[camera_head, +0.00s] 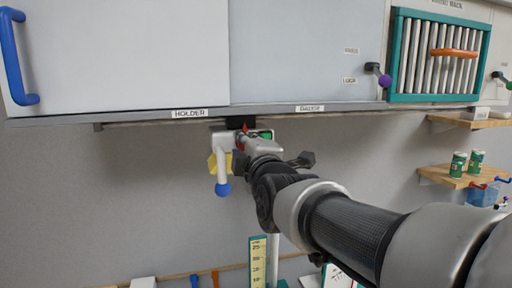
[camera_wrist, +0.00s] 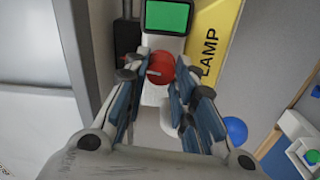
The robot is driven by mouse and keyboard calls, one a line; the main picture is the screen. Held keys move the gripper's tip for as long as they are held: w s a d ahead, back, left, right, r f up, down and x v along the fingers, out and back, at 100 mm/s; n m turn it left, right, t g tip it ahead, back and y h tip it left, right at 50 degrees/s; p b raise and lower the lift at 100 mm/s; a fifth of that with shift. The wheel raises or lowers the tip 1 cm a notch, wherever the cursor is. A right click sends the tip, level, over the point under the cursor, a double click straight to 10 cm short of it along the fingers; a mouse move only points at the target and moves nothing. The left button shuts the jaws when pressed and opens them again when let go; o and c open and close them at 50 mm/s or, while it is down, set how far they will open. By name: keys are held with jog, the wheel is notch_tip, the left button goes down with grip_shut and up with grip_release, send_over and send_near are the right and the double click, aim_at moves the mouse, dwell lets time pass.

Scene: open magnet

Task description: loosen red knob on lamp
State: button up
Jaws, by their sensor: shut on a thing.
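The red knob (camera_wrist: 161,68) shows in the wrist view between the tips of my gripper (camera_wrist: 154,76), which is shut on it. In the head view only a sliver of the knob (camera_head: 245,127) shows past my gripper (camera_head: 246,137). The lamp (camera_head: 221,141) is a white fixture under the cabinet edge. It has a green panel, which shows in the wrist view (camera_wrist: 168,17), and a yellow label reading LAMP (camera_wrist: 212,50). A blue ball-ended handle (camera_head: 223,188) hangs from the lamp at the left. My gripper hides part of the lamp.
White cabinets with a lower ledge (camera_head: 140,116) run above the lamp. A purple knob (camera_head: 384,80) and a teal-framed grille (camera_head: 438,55) are at the upper right. Wooden shelves (camera_head: 450,180) with green cans stand at the right. The wall left of the lamp is clear.

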jog(key=shift+n, duration=0.7)
jog(key=o, duration=0.8)
jog(key=v, duration=1.2)
